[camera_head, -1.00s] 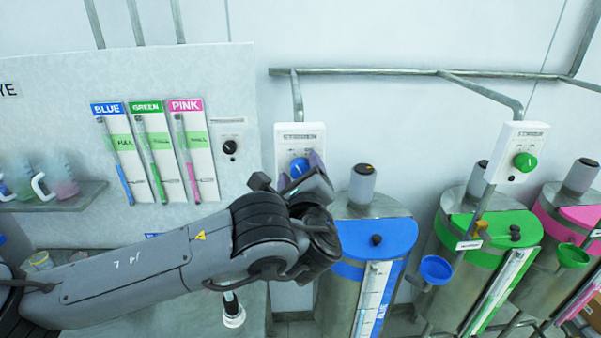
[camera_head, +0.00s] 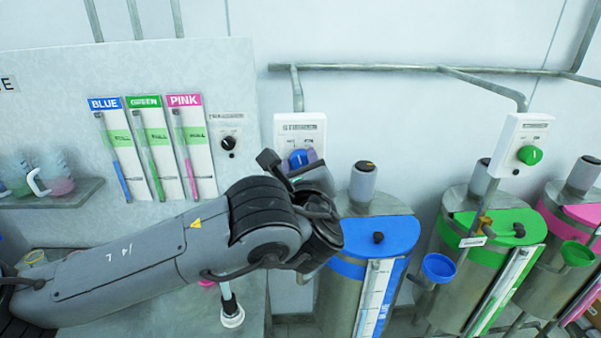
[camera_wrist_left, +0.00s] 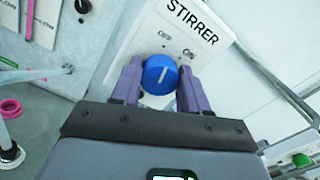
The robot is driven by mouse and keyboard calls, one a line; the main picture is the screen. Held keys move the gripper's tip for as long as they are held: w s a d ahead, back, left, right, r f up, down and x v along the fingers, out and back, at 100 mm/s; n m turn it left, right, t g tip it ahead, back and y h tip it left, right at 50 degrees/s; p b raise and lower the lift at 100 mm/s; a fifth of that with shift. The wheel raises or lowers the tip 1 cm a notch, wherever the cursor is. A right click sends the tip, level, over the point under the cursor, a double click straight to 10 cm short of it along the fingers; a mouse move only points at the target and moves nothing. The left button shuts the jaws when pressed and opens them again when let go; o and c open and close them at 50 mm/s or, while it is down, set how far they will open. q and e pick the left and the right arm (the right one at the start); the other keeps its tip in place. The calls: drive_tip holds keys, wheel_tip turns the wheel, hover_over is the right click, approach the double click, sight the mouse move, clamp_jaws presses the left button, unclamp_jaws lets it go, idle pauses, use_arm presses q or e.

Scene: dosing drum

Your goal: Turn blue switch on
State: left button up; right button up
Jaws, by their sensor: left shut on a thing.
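The blue switch (camera_head: 299,158) is a round knob on a white box (camera_head: 285,128) on the wall, above the blue-topped drum. In the left wrist view the blue knob (camera_wrist_left: 160,74) sits below the OFF and ON marks of the STIRRER panel (camera_wrist_left: 196,20). Its white pointer line leans to the right, towards ON. My left gripper (camera_wrist_left: 156,88) has its two purple fingers on either side of the knob, shut on it. In the head view my left wrist (camera_head: 290,200) hides part of the box and fingers. My right gripper is not in view.
A green knob (camera_head: 529,155) is on another box to the right, above the green drum (camera_head: 495,228). A metal pipe (camera_head: 400,68) runs along the wall. A shelf with beakers (camera_head: 60,198) is at left.

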use_arm(q)
drive_tip(key=m+b, duration=0.3)
drive_tip(key=m, duration=0.1)
drive_tip(key=shift+f+m, duration=0.15)
drive_tip(key=shift+m, duration=0.15)
drive_tip(key=m+b, duration=0.1)
drive_tip(key=m, duration=0.2)
drive_tip(key=shift+d+m, duration=0.1)
drive_tip(key=shift+m, duration=0.8)
drive_tip(key=o, duration=1.1)
drive_tip(key=shift+c, duration=0.2)
